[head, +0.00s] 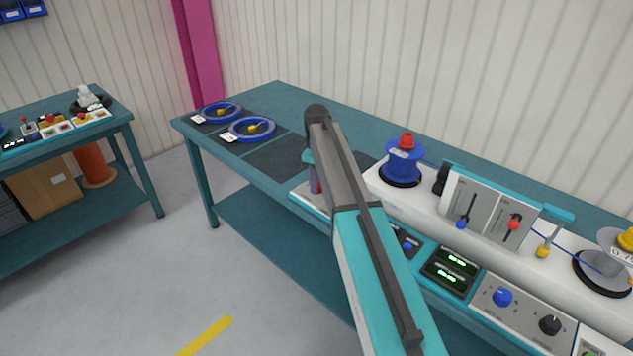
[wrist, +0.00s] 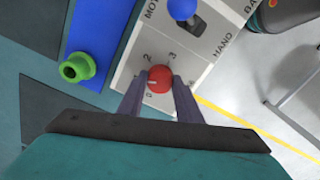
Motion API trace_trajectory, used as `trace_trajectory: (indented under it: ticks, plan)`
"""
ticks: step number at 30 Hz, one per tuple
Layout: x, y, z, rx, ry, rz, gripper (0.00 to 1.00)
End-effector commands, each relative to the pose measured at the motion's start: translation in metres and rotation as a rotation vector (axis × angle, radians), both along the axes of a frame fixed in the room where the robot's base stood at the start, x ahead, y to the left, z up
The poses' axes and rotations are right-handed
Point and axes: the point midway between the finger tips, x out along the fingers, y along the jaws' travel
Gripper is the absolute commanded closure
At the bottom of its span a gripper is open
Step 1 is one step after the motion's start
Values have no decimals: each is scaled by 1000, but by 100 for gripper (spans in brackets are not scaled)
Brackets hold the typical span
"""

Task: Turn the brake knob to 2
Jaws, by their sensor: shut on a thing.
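The red brake knob (wrist: 159,79) sits on a pale panel with numbers around it in the wrist view. A 2 is at its upper left, a 3 at its upper right, and what looks like a 0 at its lower left. A small white mark on the knob points left, between the 0 and the 2. In the head view my arm hides the knob.
A blue lever ball (wrist: 183,8) stands on the panel just beyond the knob. A green ring-shaped part (wrist: 77,68) is to the left, on a blue strip (wrist: 95,30). In the head view a blue reel (head: 404,163) and a lever box (head: 485,205) stand right of my arm.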

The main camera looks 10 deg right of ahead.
Motion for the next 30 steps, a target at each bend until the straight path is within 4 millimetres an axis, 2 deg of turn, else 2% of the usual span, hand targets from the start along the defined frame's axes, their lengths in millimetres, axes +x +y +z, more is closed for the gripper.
trace_trajectory:
  ticks: [21, 30]
  plan:
    - [1, 2, 1, 4, -1, -618, 91]
    - [1, 2, 0, 4, -1, -810, 91]
